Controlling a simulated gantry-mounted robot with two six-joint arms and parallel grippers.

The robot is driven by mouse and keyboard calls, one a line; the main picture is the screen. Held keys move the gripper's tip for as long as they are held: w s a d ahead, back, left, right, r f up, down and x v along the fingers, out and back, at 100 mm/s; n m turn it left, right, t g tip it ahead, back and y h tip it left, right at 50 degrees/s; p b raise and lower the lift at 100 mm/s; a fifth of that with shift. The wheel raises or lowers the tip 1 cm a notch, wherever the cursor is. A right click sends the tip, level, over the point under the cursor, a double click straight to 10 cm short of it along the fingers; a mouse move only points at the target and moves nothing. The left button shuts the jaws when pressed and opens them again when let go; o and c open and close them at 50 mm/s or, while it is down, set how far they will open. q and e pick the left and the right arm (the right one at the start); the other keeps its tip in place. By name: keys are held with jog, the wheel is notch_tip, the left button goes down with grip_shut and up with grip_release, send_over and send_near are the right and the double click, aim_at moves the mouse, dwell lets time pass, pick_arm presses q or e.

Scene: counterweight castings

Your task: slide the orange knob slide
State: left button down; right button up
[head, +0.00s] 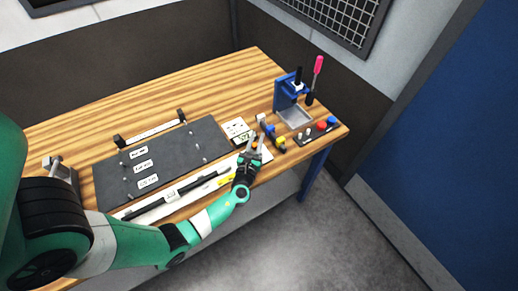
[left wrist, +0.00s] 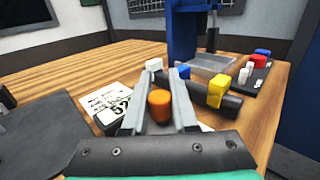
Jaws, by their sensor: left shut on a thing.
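The orange knob (head: 255,146) of the slide is small and rounded. It stands near the front right of the wooden table. In the left wrist view the orange knob (left wrist: 160,106) sits between the two grey fingers. My left gripper (head: 255,142) comes in from the front and is shut on the knob. The fingers hide most of the slide's base and track. My right gripper is in neither view.
A blue press-like stand (head: 283,95) with a grey tray is behind and right. A rail with a yellow block (left wrist: 217,84) lies close right of the fingers. Printed cards (head: 236,129) lie behind left. A dark board (head: 185,160) covers the table's middle.

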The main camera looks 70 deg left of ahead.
pick_arm(q)
jog(key=shift+w, duration=0.2)
jog(key=c, duration=0.7)
grip_release()
jog(key=shift+s, duration=0.1)
jog(key=p+v, duration=0.2)
jog(key=v, duration=0.9)
jog(key=shift+s+d, duration=0.25)
